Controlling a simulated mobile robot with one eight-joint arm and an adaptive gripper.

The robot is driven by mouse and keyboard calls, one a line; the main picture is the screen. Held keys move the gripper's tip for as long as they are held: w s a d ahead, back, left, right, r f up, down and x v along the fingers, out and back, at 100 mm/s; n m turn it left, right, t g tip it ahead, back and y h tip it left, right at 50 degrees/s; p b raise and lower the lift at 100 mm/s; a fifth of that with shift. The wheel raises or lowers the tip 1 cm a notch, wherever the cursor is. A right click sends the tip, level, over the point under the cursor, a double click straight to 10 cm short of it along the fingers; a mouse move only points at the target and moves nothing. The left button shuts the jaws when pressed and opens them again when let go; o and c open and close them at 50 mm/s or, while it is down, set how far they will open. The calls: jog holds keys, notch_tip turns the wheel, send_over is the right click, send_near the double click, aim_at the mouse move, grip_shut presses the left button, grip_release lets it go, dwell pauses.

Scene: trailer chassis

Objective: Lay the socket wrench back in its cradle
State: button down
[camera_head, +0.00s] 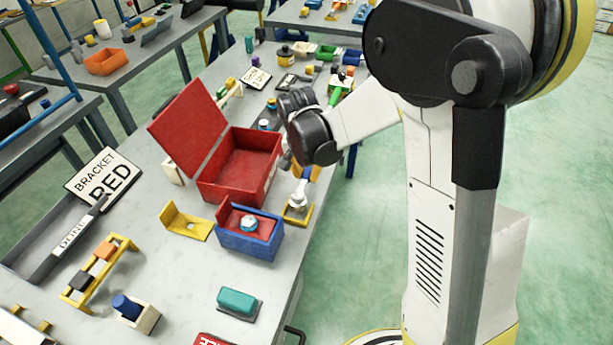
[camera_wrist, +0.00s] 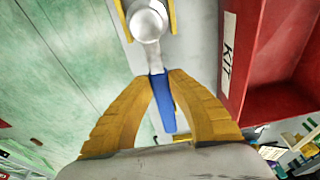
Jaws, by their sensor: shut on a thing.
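The socket wrench (camera_head: 299,199) has a silver shaft and round head and a blue handle, which shows in the wrist view (camera_wrist: 162,110). My gripper (camera_wrist: 163,78) has its yellow fingers shut on the blue handle; in the head view the gripper (camera_head: 304,172) is partly hidden behind my wrist. The yellow cradle (camera_head: 307,216) stands at the table's right edge, under or around the silver head. In the wrist view the cradle's yellow sides (camera_wrist: 172,16) flank the head. I cannot tell whether the wrench rests on the cradle or is just above it.
An open red box (camera_head: 210,192) marked KIT stands close to the left of my gripper. A blue bin (camera_head: 262,246) with a red inside and a yellow bracket (camera_head: 184,222) are left of the cradle. Open floor (camera_head: 345,250) lies to the right.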

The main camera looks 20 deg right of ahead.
jog(key=shift+f+b, duration=0.5)
jog(key=shift+f, duration=0.1)
jog(key=c, duration=1.4)
grip_release()
jog(key=shift+o, duration=0.2)
